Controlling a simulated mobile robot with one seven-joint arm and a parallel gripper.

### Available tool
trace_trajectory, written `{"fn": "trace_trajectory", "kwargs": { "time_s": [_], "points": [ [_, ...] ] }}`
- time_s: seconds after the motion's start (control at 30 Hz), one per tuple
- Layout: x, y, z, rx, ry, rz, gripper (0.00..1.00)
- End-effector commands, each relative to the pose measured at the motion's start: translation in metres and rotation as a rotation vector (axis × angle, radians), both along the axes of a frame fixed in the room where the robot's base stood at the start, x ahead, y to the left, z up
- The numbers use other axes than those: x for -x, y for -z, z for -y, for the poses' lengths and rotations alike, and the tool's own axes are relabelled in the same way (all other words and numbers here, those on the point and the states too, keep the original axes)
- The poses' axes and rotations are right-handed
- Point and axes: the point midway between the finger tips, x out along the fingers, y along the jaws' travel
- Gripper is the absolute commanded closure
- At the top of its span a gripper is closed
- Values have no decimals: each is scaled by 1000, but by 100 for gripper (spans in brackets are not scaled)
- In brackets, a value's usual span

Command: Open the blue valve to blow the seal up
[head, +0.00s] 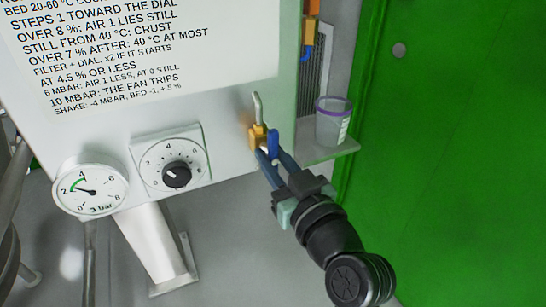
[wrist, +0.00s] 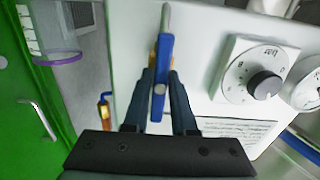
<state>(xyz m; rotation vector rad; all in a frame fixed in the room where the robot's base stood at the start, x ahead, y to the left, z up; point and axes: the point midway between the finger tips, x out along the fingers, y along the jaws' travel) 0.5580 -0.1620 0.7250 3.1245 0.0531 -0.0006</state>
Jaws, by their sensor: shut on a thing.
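The blue valve has a blue lever (head: 272,143) on a brass body (head: 257,138) at the lower right of the white panel. A thin metal pipe (head: 258,106) rises from the body. My gripper (head: 266,156) reaches in from the lower right, its dark fingers at the lever. In the wrist view the blue lever (wrist: 162,72) stands between the fingertips of my gripper (wrist: 162,78), which are closed on it. There the lever lies roughly in line with the pipe (wrist: 166,16). The brass body is mostly hidden behind the lever and fingers.
Left of the valve are a black dial knob (head: 176,174) and a round bar gauge (head: 91,189) with a green arc. A clear purple-rimmed cup (head: 333,121) stands on a small shelf (head: 335,151) close right of the valve. A green door (head: 455,130) fills the right.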

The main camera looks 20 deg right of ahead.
Motion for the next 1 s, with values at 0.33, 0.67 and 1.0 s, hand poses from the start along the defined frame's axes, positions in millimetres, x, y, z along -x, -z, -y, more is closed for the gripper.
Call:
{"fn": "trace_trajectory", "kwargs": {
  "time_s": [0.33,0.67,1.0],
  "points": [
    [0,0,0,-1,1,-1,45],
    [6,0,1,-3,1,-1,45],
    [69,0,3,-4,4,-4,45]
  ]
}}
